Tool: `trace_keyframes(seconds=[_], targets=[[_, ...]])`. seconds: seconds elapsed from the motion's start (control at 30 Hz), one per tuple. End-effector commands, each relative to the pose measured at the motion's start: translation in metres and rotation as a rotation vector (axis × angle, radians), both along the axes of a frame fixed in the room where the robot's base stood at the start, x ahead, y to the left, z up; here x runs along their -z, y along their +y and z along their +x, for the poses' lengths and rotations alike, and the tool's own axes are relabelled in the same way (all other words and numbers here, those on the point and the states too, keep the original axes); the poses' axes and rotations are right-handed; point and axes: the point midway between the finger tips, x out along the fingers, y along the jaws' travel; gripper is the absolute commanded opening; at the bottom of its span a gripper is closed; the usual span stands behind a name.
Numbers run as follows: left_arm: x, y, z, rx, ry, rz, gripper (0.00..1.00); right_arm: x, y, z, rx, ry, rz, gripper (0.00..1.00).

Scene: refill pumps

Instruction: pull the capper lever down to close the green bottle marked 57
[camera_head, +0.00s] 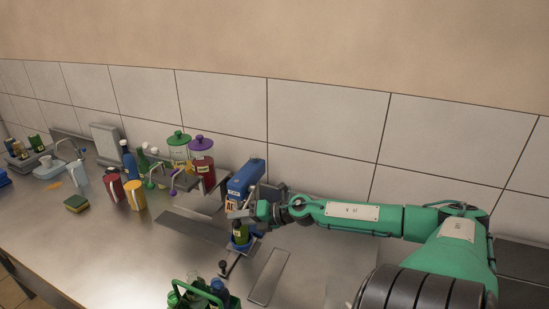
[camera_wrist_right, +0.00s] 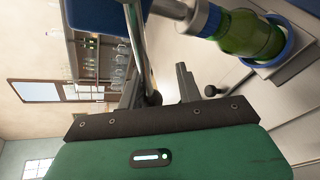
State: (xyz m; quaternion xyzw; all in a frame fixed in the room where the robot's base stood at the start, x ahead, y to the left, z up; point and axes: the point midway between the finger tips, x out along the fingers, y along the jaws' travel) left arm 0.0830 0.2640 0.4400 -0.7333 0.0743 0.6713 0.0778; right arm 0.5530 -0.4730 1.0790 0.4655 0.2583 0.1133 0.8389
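The blue capper (camera_head: 245,180) stands on the steel counter at centre. A green bottle (camera_head: 240,231) stands upright in its blue ring holder under the head; the bottle also shows in the right wrist view (camera_wrist_right: 248,35). I cannot read a 57 on it. The capper's metal lever (camera_wrist_right: 142,50) runs down to a dark end between the fingers of my right gripper (camera_wrist_right: 158,88). The fingers are apart, with gaps beside the lever, so the gripper is open around it. In the head view my right gripper (camera_head: 262,209) is beside the capper, partly hiding it. My left gripper is out of view.
A green carrier (camera_head: 204,296) with bottles stands at the front. A small black knob (camera_head: 223,266) sticks out before the capper. Purple- and green-lidded dispensers (camera_head: 201,165), red and yellow canisters (camera_head: 134,195) and a sponge (camera_head: 77,203) stand left. The tiled wall is behind.

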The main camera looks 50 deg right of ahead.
Motion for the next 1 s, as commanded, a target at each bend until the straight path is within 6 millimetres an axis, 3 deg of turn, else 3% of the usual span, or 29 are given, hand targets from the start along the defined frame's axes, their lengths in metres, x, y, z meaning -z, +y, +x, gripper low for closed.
trace_keyframes(seconds=[0.37,1.0], targets=[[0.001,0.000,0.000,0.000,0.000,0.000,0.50,-0.004,-0.012,-0.028,-0.004,0.011,-0.001,0.32],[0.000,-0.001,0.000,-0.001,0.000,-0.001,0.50,-0.031,-0.045,-0.087,0.001,0.003,0.001,0.32]])
